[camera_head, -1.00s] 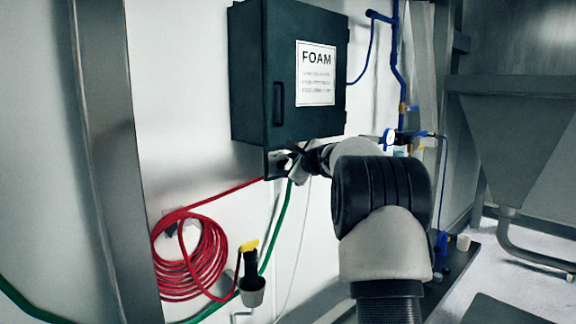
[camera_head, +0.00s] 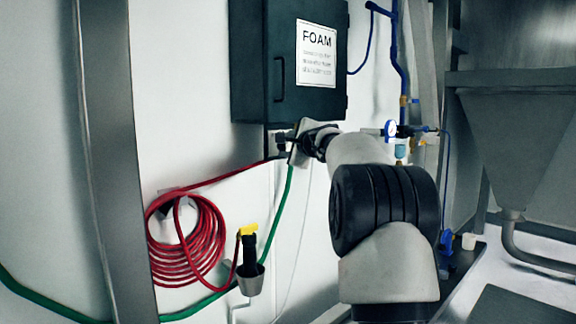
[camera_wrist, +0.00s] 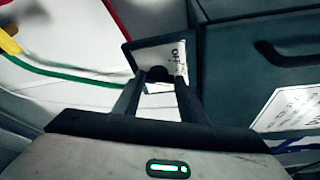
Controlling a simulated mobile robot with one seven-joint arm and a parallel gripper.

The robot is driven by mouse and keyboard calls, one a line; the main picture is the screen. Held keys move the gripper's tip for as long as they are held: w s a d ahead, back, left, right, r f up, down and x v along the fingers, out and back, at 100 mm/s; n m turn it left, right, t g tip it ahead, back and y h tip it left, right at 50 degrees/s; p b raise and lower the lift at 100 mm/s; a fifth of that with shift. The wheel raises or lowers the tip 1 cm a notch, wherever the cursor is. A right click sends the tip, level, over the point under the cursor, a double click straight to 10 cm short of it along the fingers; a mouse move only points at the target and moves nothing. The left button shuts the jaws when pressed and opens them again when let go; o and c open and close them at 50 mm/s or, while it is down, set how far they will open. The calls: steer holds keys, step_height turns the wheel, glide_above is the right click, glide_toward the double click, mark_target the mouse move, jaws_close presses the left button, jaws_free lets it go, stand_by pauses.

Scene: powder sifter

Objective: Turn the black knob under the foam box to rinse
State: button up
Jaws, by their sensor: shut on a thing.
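The dark green foam box (camera_head: 270,70) hangs on the white wall with a FOAM label. Under it, a small plate (camera_head: 272,143) carries the black knob, which my arm mostly hides in the head view. In the wrist view the plate (camera_wrist: 165,52) shows part of some lettering, and the black knob (camera_wrist: 158,73) sits between my fingertips. My gripper (camera_wrist: 159,82) is shut on the knob, one finger on each side. In the head view my gripper (camera_head: 287,146) is just below the box, at the plate. The knob's pointer setting cannot be read.
A coiled red hose (camera_head: 187,243) hangs at left, with a yellow-and-black spray nozzle (camera_head: 250,250) beside it. A green hose (camera_head: 276,222) drops below the plate. Blue pipes with a gauge (camera_head: 391,129) are at right. A steel post (camera_head: 110,160) stands at left.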

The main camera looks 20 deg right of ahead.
steer(key=f+n+t+b, duration=0.1)
steer(key=n+b, duration=0.1)
steer(key=b, duration=0.3)
steer(key=shift+a, duration=0.1)
steer(key=n+b, duration=0.1)
steer(key=b, duration=0.1)
steer(key=shift+r+n+t+h+b, duration=0.15)
steer(key=shift+n+t+h+b, duration=0.15)
steer(key=shift+h+b, duration=0.1)
steer(key=shift+r, duration=0.1)
steer(key=o, duration=1.1)
steer(key=shift+c, duration=0.2)
steer(key=shift+s, duration=0.1)
steer(key=shift+s+b, duration=0.25)
steer(key=shift+b, duration=0.05)
steer(key=s+b, duration=0.6)
steer(key=s, duration=1)
steer(key=shift+s+a, duration=0.4)
